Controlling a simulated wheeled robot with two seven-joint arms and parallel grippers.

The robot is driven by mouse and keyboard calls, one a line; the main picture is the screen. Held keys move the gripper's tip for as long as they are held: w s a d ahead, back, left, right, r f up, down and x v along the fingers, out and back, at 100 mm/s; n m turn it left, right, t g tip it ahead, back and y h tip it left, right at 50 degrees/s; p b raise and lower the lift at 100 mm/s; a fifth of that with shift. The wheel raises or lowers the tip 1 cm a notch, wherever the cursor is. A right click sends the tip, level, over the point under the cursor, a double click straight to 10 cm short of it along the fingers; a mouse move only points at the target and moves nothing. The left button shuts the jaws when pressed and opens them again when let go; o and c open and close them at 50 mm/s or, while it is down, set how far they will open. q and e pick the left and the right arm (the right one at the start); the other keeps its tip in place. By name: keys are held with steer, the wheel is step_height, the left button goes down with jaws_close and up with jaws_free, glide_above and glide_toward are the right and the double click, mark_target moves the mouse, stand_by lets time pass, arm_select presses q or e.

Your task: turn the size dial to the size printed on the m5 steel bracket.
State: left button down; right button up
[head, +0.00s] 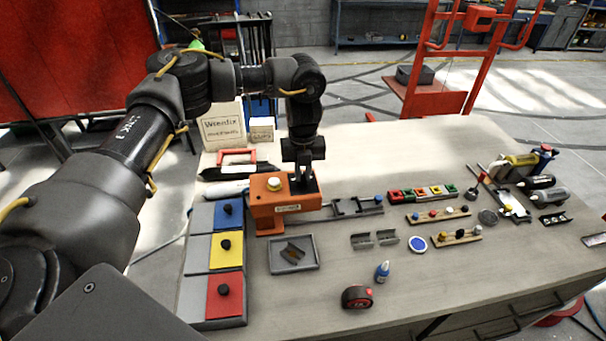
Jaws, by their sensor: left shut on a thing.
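An orange device (270,213) stands at the left middle of the bench, with a cream knob (274,184) on its top and a small label on its front. My left gripper (303,187) points down onto the device's top, right of the cream knob. It is shut on what seems to be the size dial, which the fingers hide. Two grey metal brackets (375,239) lie on the bench to the right; a brownish bracket-like piece (292,252) lies in a grey tray (309,266). Which is the m5 steel bracket, and any printed size, is too small to tell. My right gripper is out of view.
Blue, yellow and red panels (226,251) with black knobs lie left of the tray. A tape measure (357,297), a blue bottle (382,271) and racks of small coloured parts (422,193) are to the right. The front right bench is mostly clear.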

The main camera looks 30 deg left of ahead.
arm_select(q)
steer(key=m, duration=0.4)
steer(key=shift+w+r+m, duration=0.15)
steer(key=shift+r+m, duration=0.05)
steer(key=shift+m, duration=2.4)
steer(key=c, duration=1.6)
jaws_free()
steer(key=shift+c, duration=0.2)
steer(key=shift+o, duration=1)
steer(key=shift+f, duration=0.1)
